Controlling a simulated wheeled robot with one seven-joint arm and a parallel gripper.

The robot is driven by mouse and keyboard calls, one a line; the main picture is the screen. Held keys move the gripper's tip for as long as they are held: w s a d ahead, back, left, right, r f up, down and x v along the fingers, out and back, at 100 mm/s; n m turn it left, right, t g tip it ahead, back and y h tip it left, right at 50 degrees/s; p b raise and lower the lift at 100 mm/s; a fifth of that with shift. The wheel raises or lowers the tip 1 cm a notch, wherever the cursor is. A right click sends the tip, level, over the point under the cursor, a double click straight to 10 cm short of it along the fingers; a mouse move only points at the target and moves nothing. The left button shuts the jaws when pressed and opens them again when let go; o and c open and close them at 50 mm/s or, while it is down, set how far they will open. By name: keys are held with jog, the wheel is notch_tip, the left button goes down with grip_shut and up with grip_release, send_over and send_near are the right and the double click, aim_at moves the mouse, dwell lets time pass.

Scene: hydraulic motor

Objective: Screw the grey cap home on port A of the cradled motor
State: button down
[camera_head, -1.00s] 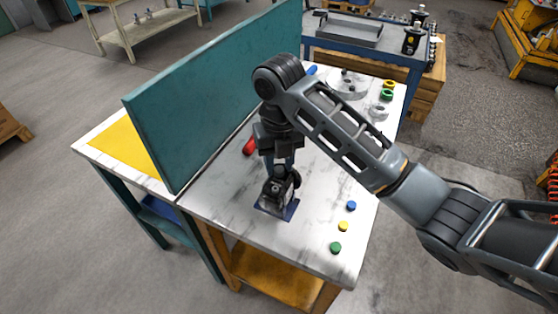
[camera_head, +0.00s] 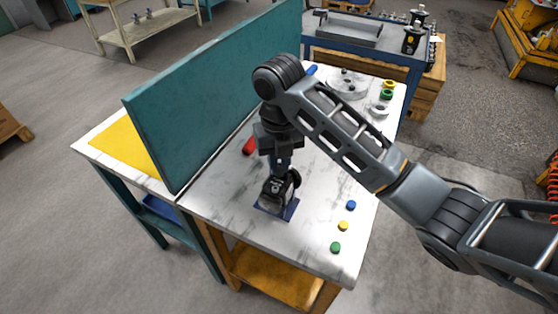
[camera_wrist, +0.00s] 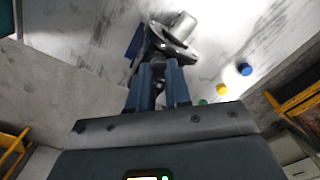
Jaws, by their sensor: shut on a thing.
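The dark motor (camera_head: 276,195) sits in its cradle on a blue base plate (camera_head: 291,211) near the front of the marble-topped bench. In the wrist view the motor (camera_wrist: 171,42) shows a bright metal shaft end beyond the fingers. My gripper (camera_head: 284,168) points down onto the motor's top. In the wrist view its two blue fingers (camera_wrist: 159,72) are close together at the motor, shut on a small part that they mostly hide. I take it for the grey cap. Port A and the thread are hidden, so I cannot tell how the cap is seated.
Blue (camera_head: 351,205), yellow (camera_head: 343,226) and green (camera_head: 335,247) caps lie right of the motor. A teal panel (camera_head: 210,95) stands along the bench's left side. A red object (camera_head: 249,146) lies near it. Several rings and a grey disc (camera_head: 347,86) lie at the back.

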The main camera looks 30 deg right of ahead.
jog(key=shift+r+m+p, duration=0.1)
jog(key=shift+m+p, duration=0.4)
jog(key=shift+p, duration=0.05)
jog(key=shift+m+p, duration=0.45)
jog(key=shift+m, duration=0.45)
jog(key=c, duration=1.2)
grip_release()
jog(key=shift+r, duration=1.65)
jog(key=shift+o, duration=0.3)
jog(key=o, duration=0.5)
